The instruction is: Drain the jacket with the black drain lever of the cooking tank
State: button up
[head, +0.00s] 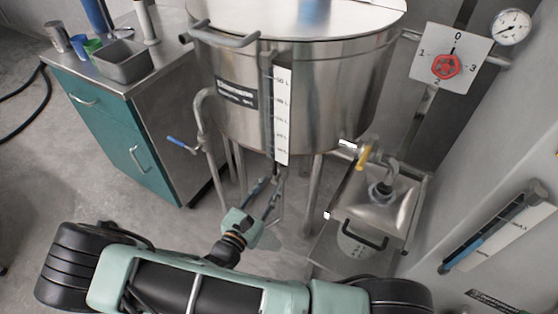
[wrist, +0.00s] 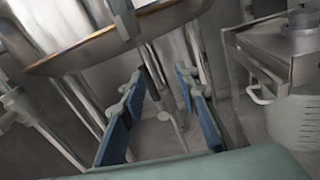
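The cooking tank (head: 330,85) is a large steel cylinder on legs in the head view, with a white level scale (head: 282,115) on its front. Its lower rim (wrist: 110,42) crosses the top left of the wrist view. My gripper (head: 271,182) is below and in front of the tank. In the wrist view its two blue-padded fingers (wrist: 160,78) are apart, with nothing held between them. A thin grey pipe (wrist: 151,66) under the tank shows between the fingers, beyond them.
A blue-handled valve (head: 181,145) is at the tank's left and a yellow lever (head: 364,156) at its right. A teal cabinet (head: 122,140) stands left. A steel box with a black handle (head: 362,238) stands right, also in the wrist view (wrist: 275,55). A red knob (head: 445,66) is on the wall.

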aim_at(274, 165)
jog(key=w+f+n, duration=0.1)
jog(key=w, duration=0.2)
jog(key=w+d+y+b, duration=0.1)
jog(key=w, duration=0.3)
jog(key=w+d+f+n+t+b, duration=0.1)
jog(key=w, duration=0.3)
jog(key=shift+d+f+n+y, duration=0.15)
jog(key=shift+f+n+y, duration=0.15)
jog(key=shift+f+y, duration=0.1)
jog(key=shift+c, duration=0.3)
grip_shut()
